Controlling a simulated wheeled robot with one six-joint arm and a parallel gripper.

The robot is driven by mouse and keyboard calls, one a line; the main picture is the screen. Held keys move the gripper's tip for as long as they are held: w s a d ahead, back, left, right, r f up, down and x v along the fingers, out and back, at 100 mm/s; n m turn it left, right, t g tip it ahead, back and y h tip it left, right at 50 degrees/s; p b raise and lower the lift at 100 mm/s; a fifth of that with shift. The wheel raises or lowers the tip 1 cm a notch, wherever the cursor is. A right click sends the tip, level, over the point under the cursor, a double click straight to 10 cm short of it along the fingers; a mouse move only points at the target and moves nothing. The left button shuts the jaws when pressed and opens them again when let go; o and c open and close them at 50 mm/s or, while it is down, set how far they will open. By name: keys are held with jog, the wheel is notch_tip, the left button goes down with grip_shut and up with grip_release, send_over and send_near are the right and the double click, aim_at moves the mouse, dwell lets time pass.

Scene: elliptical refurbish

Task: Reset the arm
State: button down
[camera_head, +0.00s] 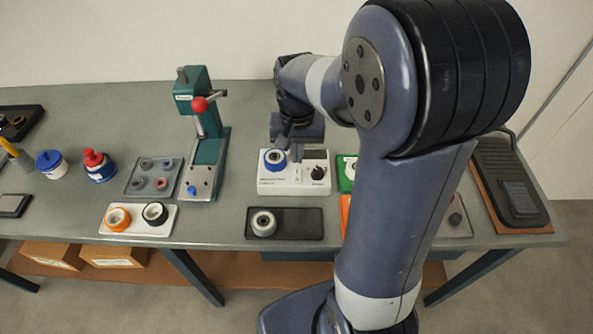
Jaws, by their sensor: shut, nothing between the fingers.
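My arm stands large at the right of the view and reaches over the table (60,205) from the front. My gripper (283,141) points down above the white device (290,185), near a blue-rimmed round part (275,164) at its left end. The gripper is shut and empty. Whether its fingertips touch the round part, I cannot tell. The device also has a black knob (317,173).
A green press (208,145) with a red knob stands left of the gripper. A dark tray (297,224) with a grey ring (263,224) and a white tray (165,225) with two rings lie in front. My arm hides part of the table's right side.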

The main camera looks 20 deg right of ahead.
aim_at(297, 179)
notch_tip(297, 179, down, 7)
jog(key=b, duration=0.6)
jog(key=shift+f, duration=0.1)
dwell(0.4)
